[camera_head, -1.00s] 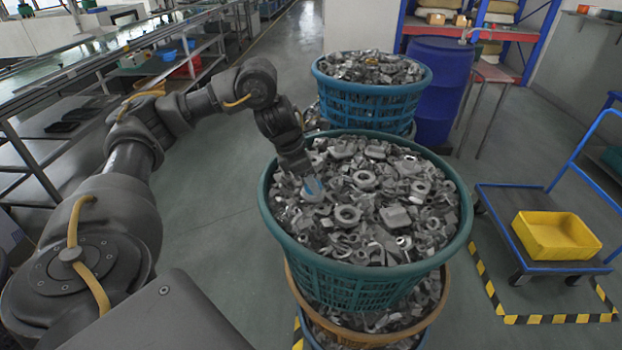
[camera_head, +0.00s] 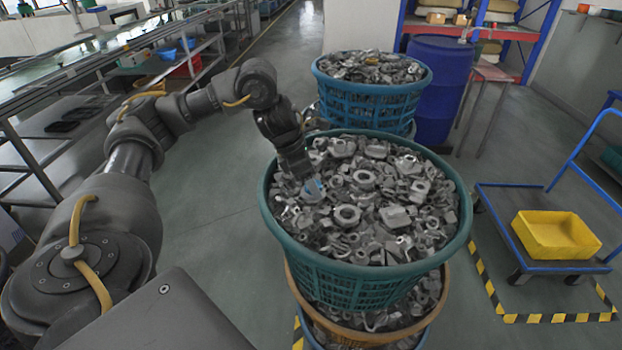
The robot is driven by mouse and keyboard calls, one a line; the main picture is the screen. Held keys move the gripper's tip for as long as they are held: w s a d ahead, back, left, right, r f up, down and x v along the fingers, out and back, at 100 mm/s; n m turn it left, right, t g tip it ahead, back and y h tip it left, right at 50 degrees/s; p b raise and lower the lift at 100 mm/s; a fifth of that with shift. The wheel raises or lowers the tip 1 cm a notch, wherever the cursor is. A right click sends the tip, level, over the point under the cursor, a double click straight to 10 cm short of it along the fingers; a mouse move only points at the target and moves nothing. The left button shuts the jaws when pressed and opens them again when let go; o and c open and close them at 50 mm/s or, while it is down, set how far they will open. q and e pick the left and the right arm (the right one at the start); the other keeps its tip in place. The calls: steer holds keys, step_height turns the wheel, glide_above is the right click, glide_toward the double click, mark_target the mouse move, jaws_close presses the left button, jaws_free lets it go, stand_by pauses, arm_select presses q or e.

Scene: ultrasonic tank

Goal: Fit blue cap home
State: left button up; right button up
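My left arm comes in from the left, and its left gripper (camera_head: 308,184) points down at the left part of the near teal basket (camera_head: 350,283). The basket is heaped with grey metal parts (camera_head: 395,217). No separate blue cap can be made out. My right gripper is not in view.
A second blue basket (camera_head: 370,93) of metal parts stands behind, beside a blue drum (camera_head: 440,95). A trolley with a yellow bin (camera_head: 555,236) is at the right. Shelving and a conveyor line the left. The grey floor between is clear.

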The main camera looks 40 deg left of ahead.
arm_select(q)
steer(key=p+v, duration=0.3)
steer(key=v, duration=0.7)
steer(key=shift+a+r+p, duration=0.2)
steer(key=shift+r+p, duration=0.1)
steer(key=shift+r, duration=0.1)
stand_by(0.4)
